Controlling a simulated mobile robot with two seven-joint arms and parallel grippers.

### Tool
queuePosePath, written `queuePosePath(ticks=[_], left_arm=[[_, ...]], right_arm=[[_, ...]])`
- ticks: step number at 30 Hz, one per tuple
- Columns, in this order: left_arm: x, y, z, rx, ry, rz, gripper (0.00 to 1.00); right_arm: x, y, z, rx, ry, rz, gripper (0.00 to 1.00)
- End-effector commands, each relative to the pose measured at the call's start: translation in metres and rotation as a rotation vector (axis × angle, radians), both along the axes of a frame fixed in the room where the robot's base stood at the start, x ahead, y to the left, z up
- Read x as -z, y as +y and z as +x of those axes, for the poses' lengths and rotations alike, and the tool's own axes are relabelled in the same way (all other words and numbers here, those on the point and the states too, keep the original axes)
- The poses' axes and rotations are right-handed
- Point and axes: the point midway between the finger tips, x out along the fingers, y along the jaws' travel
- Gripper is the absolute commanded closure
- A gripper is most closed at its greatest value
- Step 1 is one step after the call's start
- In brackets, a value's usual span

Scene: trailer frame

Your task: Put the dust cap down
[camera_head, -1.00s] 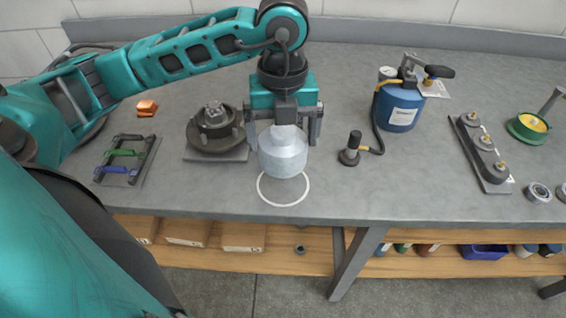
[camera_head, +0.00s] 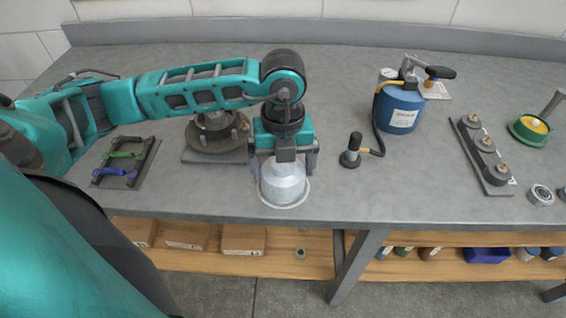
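The dust cap (camera_head: 283,184) is a silvery-grey metal cup shape. It is upright inside the white ring (camera_head: 306,190) marked near the bench's front edge, at or very close to the bench top. My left gripper (camera_head: 284,165) points down over it, with a finger on each side of its upper part. The fingers look shut on it; any gap under the cap cannot be seen. My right gripper is not in view.
A hub on a grey plate (camera_head: 212,156) stands just left of the cap. A rack with coloured clips (camera_head: 125,162) is further left. A blue grease canister (camera_head: 399,107) and its black-handled nozzle (camera_head: 350,152) stand to the right. The bench front is clear between nozzle and edge.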

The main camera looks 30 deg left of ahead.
Motion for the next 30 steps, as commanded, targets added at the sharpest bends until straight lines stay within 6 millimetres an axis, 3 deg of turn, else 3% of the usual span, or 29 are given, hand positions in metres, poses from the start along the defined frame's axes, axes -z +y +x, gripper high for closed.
queuePosePath(ticks=[12,24,30], left_arm=[[-0.009,0.000,0.001,0.000,-0.001,0.000,0.00],[-0.091,0.000,0.001,0.001,-0.005,-0.001,0.00],[-0.117,0.000,0.000,0.000,-0.002,-0.001,0.00]], right_arm=[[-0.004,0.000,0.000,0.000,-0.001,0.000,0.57],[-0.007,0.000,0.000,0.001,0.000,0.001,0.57],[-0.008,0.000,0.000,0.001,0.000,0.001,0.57]])
